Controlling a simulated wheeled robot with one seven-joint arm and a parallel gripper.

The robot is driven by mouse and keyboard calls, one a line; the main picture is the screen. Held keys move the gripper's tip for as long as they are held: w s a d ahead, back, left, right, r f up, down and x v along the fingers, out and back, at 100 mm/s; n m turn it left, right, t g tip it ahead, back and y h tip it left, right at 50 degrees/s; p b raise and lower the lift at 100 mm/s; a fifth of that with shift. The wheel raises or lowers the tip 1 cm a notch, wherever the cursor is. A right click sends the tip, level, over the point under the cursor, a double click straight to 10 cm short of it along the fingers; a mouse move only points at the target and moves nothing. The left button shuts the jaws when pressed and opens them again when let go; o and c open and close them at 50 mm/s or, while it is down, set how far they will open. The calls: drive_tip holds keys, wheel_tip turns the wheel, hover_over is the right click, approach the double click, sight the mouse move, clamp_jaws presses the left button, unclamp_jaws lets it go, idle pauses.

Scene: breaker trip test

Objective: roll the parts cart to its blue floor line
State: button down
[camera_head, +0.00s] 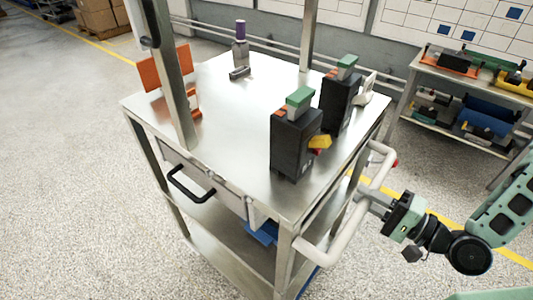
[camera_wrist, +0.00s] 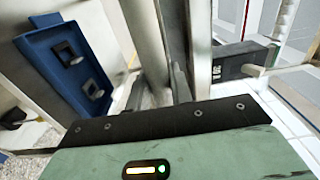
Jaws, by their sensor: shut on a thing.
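The parts cart (camera_head: 225,113) is a steel two-shelf trolley that fills the middle of the head view. Its pale tubular push handle (camera_head: 345,235) runs along its right side. My gripper (camera_head: 370,198) is at the handle from the right, shut on it. In the wrist view, the gripper body covers the bottom, and pale and grey bars stand close ahead; the grip itself is hard to make out. A thin blue strip (camera_head: 309,284) shows on the floor beside the cart's near leg; I cannot tell whether it is the blue floor line.
Two black breakers (camera_head: 293,150) (camera_head: 337,104) and a purple-capped bottle (camera_head: 240,52) stand on the cart top. A blue tray (camera_wrist: 68,62) shows in the wrist view. A shelf with coloured bins (camera_head: 487,118) is at the right. Cardboard boxes (camera_head: 100,16) stand far left. Left floor is clear.

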drive_tip(key=v, duration=0.3)
drive_tip(key=shift+s+d+f+p, duration=0.1)
drive_tip(key=shift+d+p, duration=0.05)
drive_tip(key=shift+p, duration=0.25)
idle(0.4)
drive_tip(key=c, duration=1.2)
unclamp_jaws()
drive_tip(key=shift+o, duration=0.2)
drive_tip(key=b+v, duration=0.1)
drive_tip(key=v, duration=1.6)
drive_tip(key=shift+s+d, duration=0.1)
